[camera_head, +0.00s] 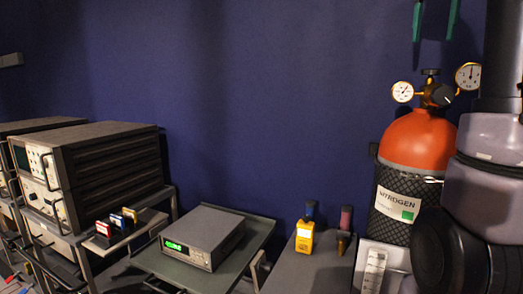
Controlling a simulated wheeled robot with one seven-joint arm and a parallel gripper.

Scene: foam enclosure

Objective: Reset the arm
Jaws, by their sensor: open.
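My gripper (433,38) shows only at the top edge, right of the middle, as two teal fingers pointing down. The fingers are apart with nothing between them, and dark blue wall shows behind the gap. The rest of the gripper is above the picture. My arm (485,190) fills the right edge as thick grey-lilac and black links. It covers part of the orange-topped nitrogen cylinder (415,140), which has two gauges and stands below the gripper.
A flat instrument with a green display (190,246) sits on a grey shelf (262,232). A yellow handheld device (305,236) stands on a dark surface to its right. Stacked rack instruments (100,165) stand at left. The space before the blue wall (265,100) is clear.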

